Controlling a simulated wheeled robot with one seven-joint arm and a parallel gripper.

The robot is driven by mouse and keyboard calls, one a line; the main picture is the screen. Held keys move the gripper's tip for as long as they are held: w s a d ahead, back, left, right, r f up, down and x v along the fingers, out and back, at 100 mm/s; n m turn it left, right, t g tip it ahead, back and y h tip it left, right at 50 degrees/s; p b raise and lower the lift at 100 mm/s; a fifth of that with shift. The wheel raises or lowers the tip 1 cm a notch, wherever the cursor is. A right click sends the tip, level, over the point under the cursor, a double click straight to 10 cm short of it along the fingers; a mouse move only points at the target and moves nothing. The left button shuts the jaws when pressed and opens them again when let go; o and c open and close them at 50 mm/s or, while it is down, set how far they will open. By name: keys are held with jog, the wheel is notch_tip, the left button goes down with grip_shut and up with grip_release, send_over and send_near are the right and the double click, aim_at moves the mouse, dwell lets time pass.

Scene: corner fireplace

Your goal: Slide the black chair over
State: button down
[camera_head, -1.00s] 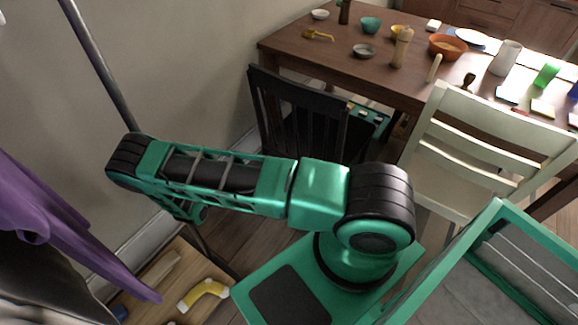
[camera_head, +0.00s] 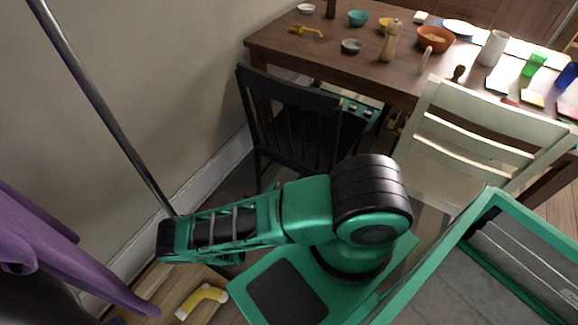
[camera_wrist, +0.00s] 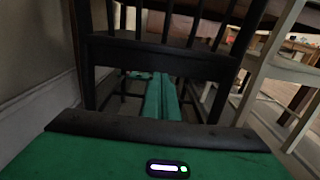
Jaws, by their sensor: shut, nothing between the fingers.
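The black chair (camera_head: 295,125) is a slatted wooden chair standing upright at the near left side of the table, close to the wall. In the wrist view its back posts, slats and dark rail (camera_wrist: 165,58) fill the middle. My gripper (camera_wrist: 160,78) shows there as two green fingers side by side, shut and empty. The fingertips point toward the chair, below the rail; whether they touch it I cannot tell. In the head view my arm lies in front of the chair and I cannot make out the gripper.
The brown table (camera_head: 320,65) holds bowls, a pepper mill and cups. A white chair (camera_head: 480,130) stands right of the black one. The wall (camera_head: 170,90) and its baseboard run along the left. Purple cloth (camera_head: 60,250) and a yellow object (camera_head: 202,299) are at lower left.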

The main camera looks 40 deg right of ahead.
aim_at(288, 166)
jog(key=x, duration=0.9)
jog(key=shift+d+f, duration=0.1)
jog(key=shift+w+d, duration=0.15)
jog(key=shift+d, duration=0.1)
